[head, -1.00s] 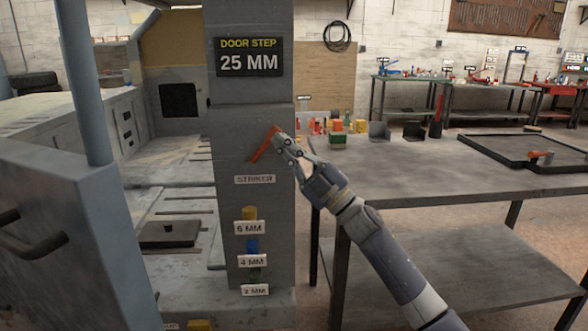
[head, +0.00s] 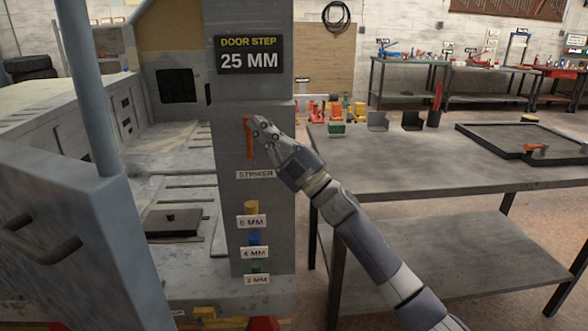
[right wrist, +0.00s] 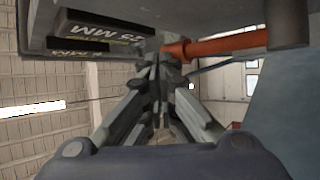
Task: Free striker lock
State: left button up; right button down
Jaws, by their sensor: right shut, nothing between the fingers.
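The striker lock's orange lever (head: 249,140) is on the grey pillar (head: 225,150), just above the STRIKER label (head: 255,174). It hangs about upright, its long part pointing down. My right gripper (head: 256,124) is at the lever's upper end, its fingers shut with nothing between them. In the right wrist view the orange lever (right wrist: 225,44) runs right from beside the shut fingertips (right wrist: 157,52); whether they touch it I cannot tell. The fingers hide part of its top. My left gripper is not in view.
Below the label, 6 MM, 4 MM and 2 MM tags mark a yellow (head: 251,207), a blue (head: 253,239) and a green piece. A blue-grey door (head: 80,220) with a handle stands at left. A bench (head: 400,165) with a black tray (head: 480,140) is at right.

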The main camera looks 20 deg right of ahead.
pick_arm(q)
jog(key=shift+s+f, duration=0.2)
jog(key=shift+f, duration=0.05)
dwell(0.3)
